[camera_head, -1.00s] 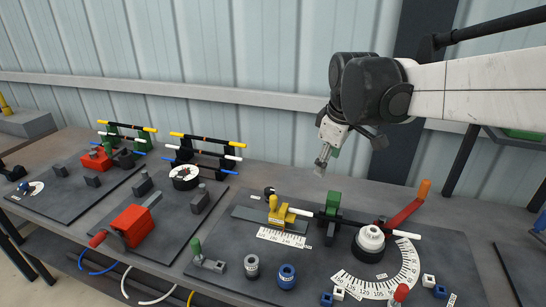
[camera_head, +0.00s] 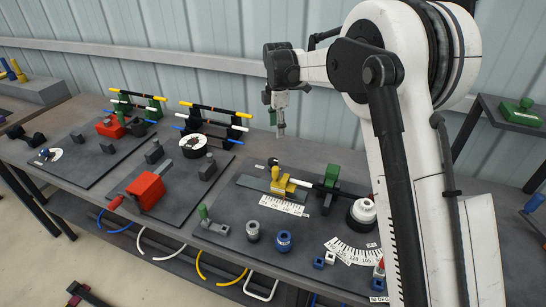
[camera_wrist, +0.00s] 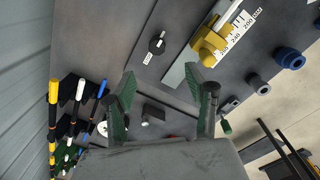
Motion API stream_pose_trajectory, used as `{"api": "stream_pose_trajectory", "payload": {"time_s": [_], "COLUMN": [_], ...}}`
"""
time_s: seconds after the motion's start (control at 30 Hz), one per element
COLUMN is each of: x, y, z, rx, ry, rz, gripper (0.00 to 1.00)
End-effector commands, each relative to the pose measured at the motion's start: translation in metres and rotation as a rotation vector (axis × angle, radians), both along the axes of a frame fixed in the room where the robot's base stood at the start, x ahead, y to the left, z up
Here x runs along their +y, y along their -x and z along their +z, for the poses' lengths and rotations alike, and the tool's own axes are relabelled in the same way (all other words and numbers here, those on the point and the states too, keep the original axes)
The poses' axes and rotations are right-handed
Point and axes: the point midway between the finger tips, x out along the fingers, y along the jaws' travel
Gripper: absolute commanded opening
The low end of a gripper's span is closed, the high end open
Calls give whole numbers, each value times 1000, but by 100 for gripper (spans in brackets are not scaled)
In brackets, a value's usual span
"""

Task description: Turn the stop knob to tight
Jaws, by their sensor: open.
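A small round black knob (camera_head: 272,162) sits at the back edge of the right-hand dark plate, behind the yellow stop (camera_head: 282,184) on its ruler rail. I take it to be the stop knob. In the wrist view the black knob (camera_wrist: 157,43) has a pale line on top and small white labels on two sides, too small to read. The yellow stop (camera_wrist: 208,43) stands right of it there. My gripper (camera_head: 281,134) hangs above and behind the knob, pointing down, apart from it. In the wrist view my gripper's green-padded fingers (camera_wrist: 163,73) are spread, with nothing between them.
A green block (camera_head: 331,174), a white cylinder (camera_head: 364,212) and a blue knob (camera_head: 284,240) share the plate. Left of it are a red block (camera_head: 149,190) and racks of coloured rods (camera_head: 216,122). A corrugated wall is close behind. The air around the knob is clear.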

Motion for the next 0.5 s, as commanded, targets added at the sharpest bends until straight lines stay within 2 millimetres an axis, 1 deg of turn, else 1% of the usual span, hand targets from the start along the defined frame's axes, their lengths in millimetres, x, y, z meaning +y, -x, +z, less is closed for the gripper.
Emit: {"api": "stream_pose_trajectory", "payload": {"time_s": [0.1,0.2,0.37,0.5], "x": [10,14,15,14], "y": [-8,-10,-11,-11], "z": [-12,-17,-28,-47], "rx": [17,25,27,27], "ry": [6,9,9,9], "rz": [60,85,93,91], "gripper": [50,50,50,50]}}
